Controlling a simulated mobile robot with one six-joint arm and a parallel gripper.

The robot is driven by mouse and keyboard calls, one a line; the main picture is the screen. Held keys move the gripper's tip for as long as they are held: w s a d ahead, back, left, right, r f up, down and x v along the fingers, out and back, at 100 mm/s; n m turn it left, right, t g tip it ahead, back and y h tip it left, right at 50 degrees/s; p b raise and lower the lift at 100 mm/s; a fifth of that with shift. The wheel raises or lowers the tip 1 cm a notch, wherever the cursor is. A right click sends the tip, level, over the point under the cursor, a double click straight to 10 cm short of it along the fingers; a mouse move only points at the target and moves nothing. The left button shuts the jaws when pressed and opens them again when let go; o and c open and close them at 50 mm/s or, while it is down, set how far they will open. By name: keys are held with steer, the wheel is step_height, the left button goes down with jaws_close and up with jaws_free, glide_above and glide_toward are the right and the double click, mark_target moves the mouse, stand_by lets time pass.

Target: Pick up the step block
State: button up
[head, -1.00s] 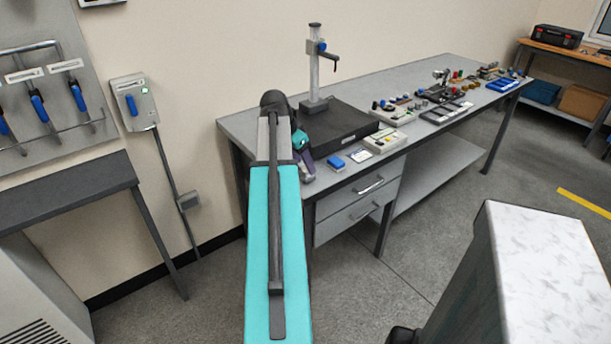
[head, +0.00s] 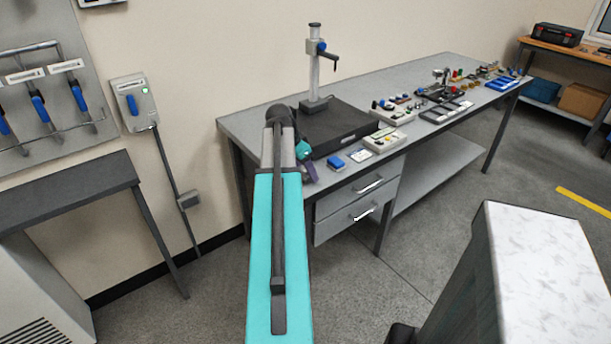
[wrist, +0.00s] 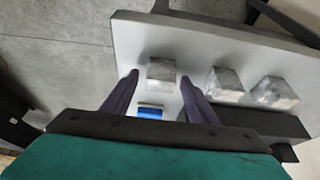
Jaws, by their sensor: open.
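In the wrist view, three pale metal blocks stand in a row on the grey bench: a left block (wrist: 161,72), a middle block (wrist: 225,83) and a right block (wrist: 275,92). I cannot tell for certain which is the step block. My gripper (wrist: 159,80) is open, its purple fingers apart, with the left block showing between the tips. I cannot tell whether they touch it. In the head view my gripper (head: 311,173) is over the bench's near left end; my arm hides the blocks there.
A black plate (head: 340,130) with an upright stand (head: 314,75) lies close to my gripper. A blue piece (head: 336,163) and a pale instrument (head: 384,139) are to the right. Drawers (head: 345,205) hang below the bench edge. A marble-topped block (head: 548,262) stands at right.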

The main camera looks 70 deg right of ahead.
steer(key=c, duration=1.3)
steer(key=shift+o, duration=0.2)
steer(key=shift+r, duration=0.2)
steer(key=shift+r+b, duration=0.4)
steer(key=shift+r, duration=1)
steer(key=shift+s+a+r, duration=0.1)
steer(key=shift+a+r, duration=0.05)
steer(key=s+a+b, duration=0.3)
steer(key=a, duration=0.4)
steer(key=s+a+r+b, duration=0.1)
steer(key=s+a+b, duration=0.2)
steer(key=a, duration=0.4)
steer(key=shift+a+r, duration=0.2)
